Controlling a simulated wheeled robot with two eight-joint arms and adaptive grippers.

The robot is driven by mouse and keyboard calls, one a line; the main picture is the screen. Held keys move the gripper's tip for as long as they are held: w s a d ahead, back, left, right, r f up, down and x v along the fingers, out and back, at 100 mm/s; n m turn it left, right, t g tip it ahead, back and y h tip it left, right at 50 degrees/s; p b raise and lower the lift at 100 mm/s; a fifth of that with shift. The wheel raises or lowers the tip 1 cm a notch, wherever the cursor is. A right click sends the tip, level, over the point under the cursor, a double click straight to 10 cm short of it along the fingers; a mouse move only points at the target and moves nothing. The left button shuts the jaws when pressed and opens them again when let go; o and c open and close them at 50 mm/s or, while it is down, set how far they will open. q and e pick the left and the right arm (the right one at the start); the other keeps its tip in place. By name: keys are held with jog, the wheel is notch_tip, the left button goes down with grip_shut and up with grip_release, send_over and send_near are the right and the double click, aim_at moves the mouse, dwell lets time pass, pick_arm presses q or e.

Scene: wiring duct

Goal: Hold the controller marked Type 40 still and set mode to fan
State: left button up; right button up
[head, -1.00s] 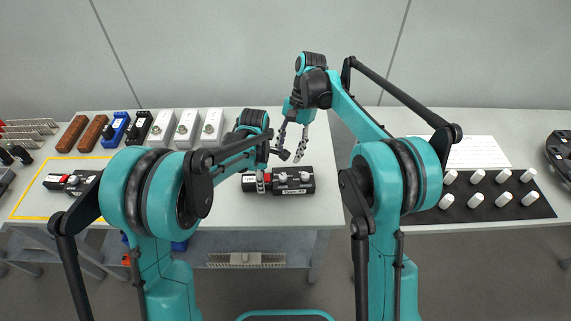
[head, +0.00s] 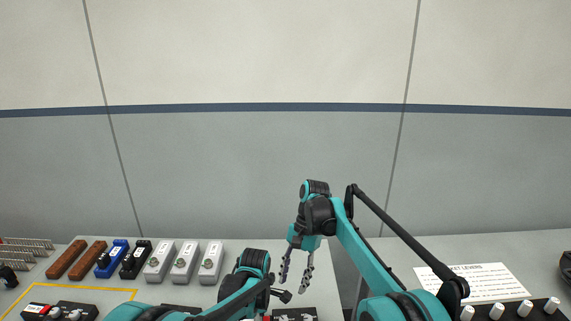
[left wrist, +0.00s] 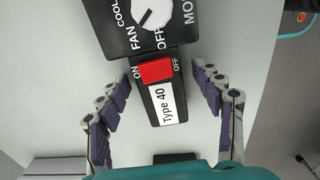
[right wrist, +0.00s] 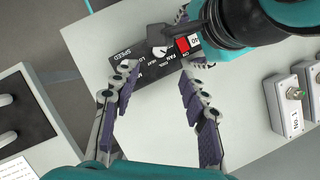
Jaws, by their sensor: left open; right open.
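The Type 40 controller (left wrist: 164,100) is a black box with a red ON/OFF switch (left wrist: 156,71) and a white label. Its white mode dial (left wrist: 157,10) is cut by the top edge of the left wrist view, with COOL, FAN and OFF beside it. My left gripper (left wrist: 160,75) is open, one finger on each side of the label end, with gaps visible. In the head view only the top of the controller (head: 293,314) shows, at the bottom edge. My right gripper (head: 295,285) is open and empty above it; in the right wrist view the speed end lies beyond its fingers (right wrist: 158,68).
Another black controller (head: 60,312) lies at left within a yellow outline. White boxes (head: 185,262), black and blue units and brown blocks line the table's back left. A printed sheet (head: 475,283) and white knobs on a dark mat lie at right.

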pick_arm(q)
jog(key=s+a+r+m+t, duration=0.1)
jog(key=s+a+r+m, duration=0.1)
jog(key=r, duration=0.6)
jog(key=s+a+r+m+t, duration=0.1)
jog(key=s+r+m, duration=0.15)
jog(key=r, duration=0.45)
pick_arm(e)
jog(key=s+d+r+n+t, duration=0.3)
jog(key=s+d+r+t, duration=0.2)
jog(key=s+d, duration=0.45)
pick_arm(q)
jog(key=s+a+f+m+t, duration=0.1)
jog(key=s+a+m+t, duration=0.1)
jog(key=s+a+m, duration=0.2)
jog(key=s+a+f+m+t, duration=0.1)
jog(key=s+a+m+t, duration=0.2)
jog(key=s+m, duration=0.7)
jog(key=shift+s+a, duration=0.35)
jog(key=shift+s, duration=0.6)
pick_arm(e)
jog(key=s+d+f+n+t+h, duration=0.1)
jog(key=s+d+f+n+t, duration=0.1)
jog(key=s, duration=0.5)
jog(key=s+d+f+n+t+h, duration=0.1)
jog(key=s+d+f+t, duration=0.2)
jog(key=s, duration=0.4)
jog(key=shift+s+d+f+n+t+h, duration=0.25)
jog(key=shift+f+n+t, duration=0.2)
jog(key=shift+f, duration=0.5)
